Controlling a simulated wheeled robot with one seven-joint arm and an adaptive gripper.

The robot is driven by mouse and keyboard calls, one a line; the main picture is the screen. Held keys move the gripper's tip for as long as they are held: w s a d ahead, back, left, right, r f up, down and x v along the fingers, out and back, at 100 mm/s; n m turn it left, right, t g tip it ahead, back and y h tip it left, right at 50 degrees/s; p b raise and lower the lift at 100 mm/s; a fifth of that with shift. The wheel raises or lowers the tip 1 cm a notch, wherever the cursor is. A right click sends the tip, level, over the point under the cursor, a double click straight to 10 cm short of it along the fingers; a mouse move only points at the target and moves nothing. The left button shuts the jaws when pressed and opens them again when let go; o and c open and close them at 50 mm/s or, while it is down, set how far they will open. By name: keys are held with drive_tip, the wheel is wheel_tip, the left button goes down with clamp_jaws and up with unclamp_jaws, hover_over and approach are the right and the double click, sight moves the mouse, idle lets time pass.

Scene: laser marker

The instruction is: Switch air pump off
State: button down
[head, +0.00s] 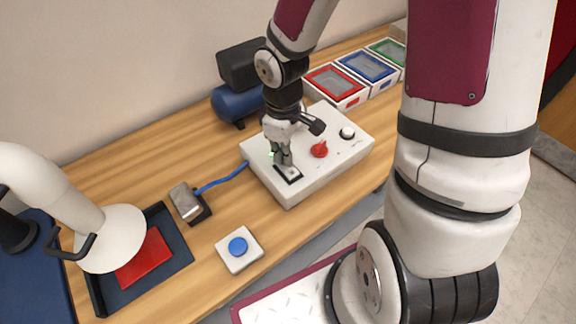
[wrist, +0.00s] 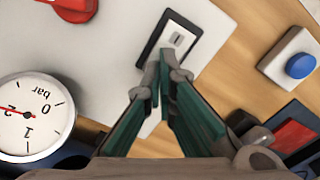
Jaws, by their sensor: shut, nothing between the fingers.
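A white control box (head: 335,128) stands on the wooden table. A switch (head: 289,175) in a black frame is at its near left corner; it also shows in the wrist view (wrist: 178,39) as a white rocker with a dark mark. My gripper (head: 284,162) is shut and empty, pointing down at the switch. In the wrist view its fingertips (wrist: 163,68) overlap the frame's near edge; I cannot tell whether they touch. A blue tank with a dark block on top (head: 238,100), which looks like the air pump, stands behind the box.
A red knob (head: 319,149) and a round white button (head: 347,132) sit on the box. A bar gauge (wrist: 30,117) shows beside it. A blue button (head: 238,246), a metal-topped pedal (head: 186,200) and a dark tray (head: 178,256) are nearby. Red, blue and green bins line the back right.

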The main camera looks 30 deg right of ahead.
drive_tip(key=shift+f, duration=0.4)
drive_tip(key=shift+r+p, duration=2.55)
drive_tip(key=shift+r, duration=0.95)
drive_tip(key=shift+r, duration=0.1)
drive_tip(key=s+d+r+m+t+h, duration=0.1)
drive_tip(key=s+r+m, duration=0.1)
drive_tip(key=r, duration=0.6)
drive_tip(key=s+d+r+m+t, duration=0.1)
drive_tip(key=s+r+m, duration=0.15)
drive_tip(key=r, duration=0.45)
drive_tip(key=s+a+r+m+t+y, duration=0.1)
drive_tip(key=s+a+r+m+t, duration=0.1)
drive_tip(key=s+r, duration=0.8)
drive_tip(key=shift+s+r+m+t, duration=0.2)
drive_tip(key=shift+s+m+t, duration=0.65)
drive_tip(key=shift+s, duration=0.15)
